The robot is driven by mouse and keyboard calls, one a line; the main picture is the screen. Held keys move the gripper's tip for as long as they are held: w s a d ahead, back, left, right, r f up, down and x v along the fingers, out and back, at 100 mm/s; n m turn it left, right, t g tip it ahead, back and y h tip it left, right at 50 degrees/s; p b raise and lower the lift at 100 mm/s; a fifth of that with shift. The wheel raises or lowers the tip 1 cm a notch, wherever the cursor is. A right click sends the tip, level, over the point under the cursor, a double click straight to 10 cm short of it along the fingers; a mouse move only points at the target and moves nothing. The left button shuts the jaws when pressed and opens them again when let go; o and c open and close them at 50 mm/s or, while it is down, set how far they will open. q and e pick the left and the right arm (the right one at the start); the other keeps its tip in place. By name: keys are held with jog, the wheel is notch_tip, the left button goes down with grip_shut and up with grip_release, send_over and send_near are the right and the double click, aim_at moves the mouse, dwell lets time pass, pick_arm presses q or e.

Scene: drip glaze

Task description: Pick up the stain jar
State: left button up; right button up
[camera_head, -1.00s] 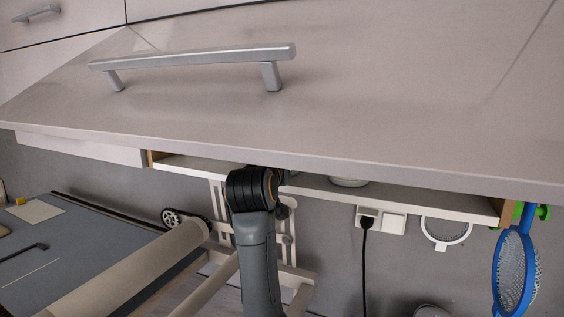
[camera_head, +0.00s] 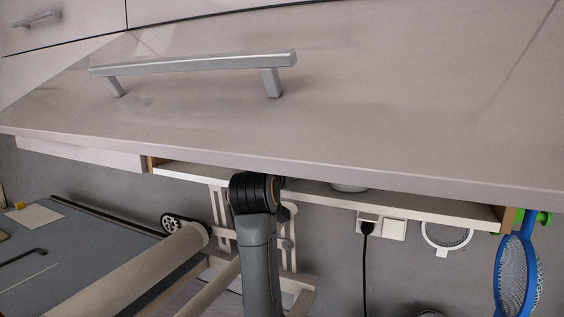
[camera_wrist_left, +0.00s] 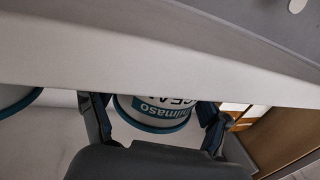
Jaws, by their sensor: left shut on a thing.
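In the left wrist view a white jar (camera_wrist_left: 150,104) with a teal band and partly visible lettering stands between the fingers of my left gripper (camera_wrist_left: 152,112). I take it as the stain jar; its label is only partly readable. The gripper is shut on it, one finger at each side. The jar's upper part is hidden behind a pale panel edge. In the head view my dark arm reaches under the cabinet's lower edge, and the gripper and jar are hidden there. My right gripper is not seen.
A second white jar with a teal rim (camera_wrist_left: 14,100) is left of the gripper in the wrist view. A wooden side wall (camera_wrist_left: 290,140) closes the right. The cabinet front (camera_head: 400,110) overhangs the narrow shelf (camera_head: 420,206). A blue strainer (camera_head: 516,270) hangs at the right.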

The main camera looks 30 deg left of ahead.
pick_arm(q)
jog(key=shift+r, duration=0.2)
jog(key=shift+r+b, duration=0.9)
jog(key=shift+r, duration=1)
jog(key=shift+r+b, duration=0.9)
jog(key=shift+r, duration=1.85)
jog(key=shift+a, duration=0.1)
